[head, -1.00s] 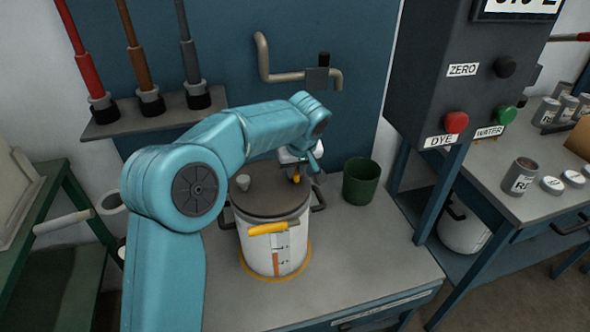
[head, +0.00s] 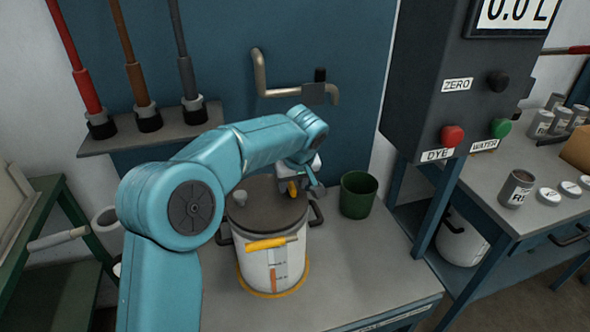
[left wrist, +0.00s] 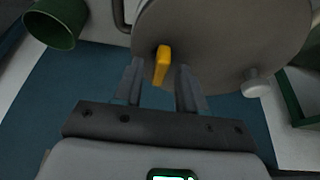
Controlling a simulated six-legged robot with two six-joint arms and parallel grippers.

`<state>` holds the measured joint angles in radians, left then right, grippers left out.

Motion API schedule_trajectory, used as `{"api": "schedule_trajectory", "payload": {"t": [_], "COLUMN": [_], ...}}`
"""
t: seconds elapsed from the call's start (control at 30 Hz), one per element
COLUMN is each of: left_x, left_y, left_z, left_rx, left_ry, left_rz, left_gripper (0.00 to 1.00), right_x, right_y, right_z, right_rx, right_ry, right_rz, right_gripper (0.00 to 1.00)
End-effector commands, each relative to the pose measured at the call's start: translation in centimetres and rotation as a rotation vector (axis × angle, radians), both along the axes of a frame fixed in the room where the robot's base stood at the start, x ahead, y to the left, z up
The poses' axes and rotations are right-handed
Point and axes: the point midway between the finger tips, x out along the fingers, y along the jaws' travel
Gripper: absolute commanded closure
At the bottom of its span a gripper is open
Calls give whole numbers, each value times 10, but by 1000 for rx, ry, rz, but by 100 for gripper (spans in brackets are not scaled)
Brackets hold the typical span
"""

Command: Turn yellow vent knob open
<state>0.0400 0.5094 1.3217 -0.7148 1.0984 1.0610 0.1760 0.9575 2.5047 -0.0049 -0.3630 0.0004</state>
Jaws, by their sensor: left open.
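The yellow vent knob (head: 292,188) stands on the grey lid (head: 262,205) of a white pot (head: 258,262), near the lid's right back edge. In the left wrist view the knob (left wrist: 161,65) is an upright yellow bar near the lid's rim. My left gripper (head: 306,190) is over that edge of the lid. In the left wrist view its open jaws (left wrist: 158,78) have one finger on each side of the knob, with gaps visible. Whether the fingertips reach down to the knob's height is hard to tell. My right gripper is not in view.
A yellow handle (head: 270,243) is on the pot's front, and a pale grey lid knob (head: 238,199) is at left. A green cup (head: 358,194) stands just right of the gripper. A bent pipe (head: 300,90) is on the wall behind.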

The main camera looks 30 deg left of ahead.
Motion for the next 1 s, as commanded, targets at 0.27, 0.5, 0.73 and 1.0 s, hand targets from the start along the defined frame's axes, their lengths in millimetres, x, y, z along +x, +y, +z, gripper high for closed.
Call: {"api": "schedule_trajectory", "payload": {"t": [0.27,0.5,0.73,1.0], "left_x": [-15,-29,-37,-38], "left_y": [-19,-37,-45,-46], "left_z": [62,117,142,145], "left_rx": [0,-1,-1,0], "left_ry": [-6,-4,-1,0], "left_rz": [-2,-2,0,0], "left_gripper": [60,60,60,60], "right_x": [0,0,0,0], "right_y": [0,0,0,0], "right_z": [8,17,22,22], "right_rx": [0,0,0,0], "right_ry": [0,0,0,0], "right_rz": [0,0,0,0], "right_gripper": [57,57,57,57]}}
